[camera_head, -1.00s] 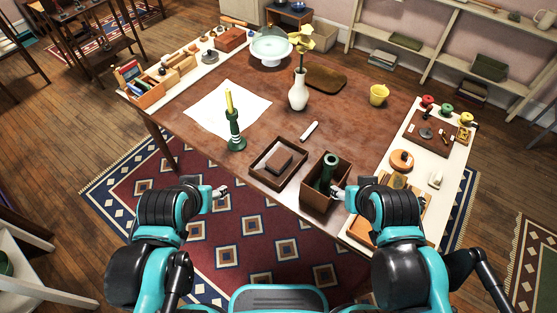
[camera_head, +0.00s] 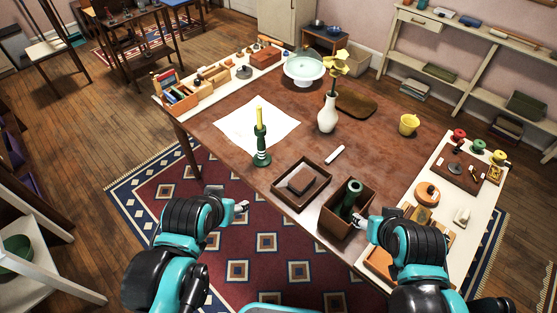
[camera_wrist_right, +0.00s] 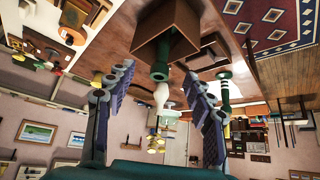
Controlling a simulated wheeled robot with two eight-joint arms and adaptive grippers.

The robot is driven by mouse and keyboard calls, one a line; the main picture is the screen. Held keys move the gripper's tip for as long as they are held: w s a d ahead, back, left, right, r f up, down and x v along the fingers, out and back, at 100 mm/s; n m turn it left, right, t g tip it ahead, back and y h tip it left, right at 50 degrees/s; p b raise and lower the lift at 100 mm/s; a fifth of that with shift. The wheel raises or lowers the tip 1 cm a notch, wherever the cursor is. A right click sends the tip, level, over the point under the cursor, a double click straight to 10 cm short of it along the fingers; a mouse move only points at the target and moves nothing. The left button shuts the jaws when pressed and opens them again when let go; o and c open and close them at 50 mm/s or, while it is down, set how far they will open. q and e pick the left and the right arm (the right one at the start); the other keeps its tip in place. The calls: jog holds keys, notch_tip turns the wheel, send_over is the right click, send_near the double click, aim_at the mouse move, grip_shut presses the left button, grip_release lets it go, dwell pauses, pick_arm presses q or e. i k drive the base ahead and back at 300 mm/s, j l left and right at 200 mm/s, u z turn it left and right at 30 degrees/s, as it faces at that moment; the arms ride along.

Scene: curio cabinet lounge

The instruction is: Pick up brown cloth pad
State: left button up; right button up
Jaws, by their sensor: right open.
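A small brown pad (camera_head: 302,179) lies in a shallow dark brown tray (camera_head: 287,198) at the table's near edge; it looks like the cloth pad, but its material is hard to tell. My left gripper (camera_head: 241,206) is off the near edge, left of the tray and apart from it; its jaws are too small to read. My right gripper (camera_head: 361,222) is beside the open brown box, right of the tray. In the right wrist view my right gripper (camera_wrist_right: 157,85) is open, with nothing between its fingers; the pad cannot be made out there.
The open brown box (camera_head: 335,222) holds a dark green bottle-like object (camera_head: 349,197). A green candlestick (camera_head: 261,147) with a yellow candle stands left of the tray. A white vase (camera_head: 327,114) and a white stick (camera_head: 334,155) are behind.

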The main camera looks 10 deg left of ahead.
aim_at(304, 179)
jog(key=i+j+z, duration=0.6)
jog(key=i+j, duration=0.15)
jog(key=j, duration=0.1)
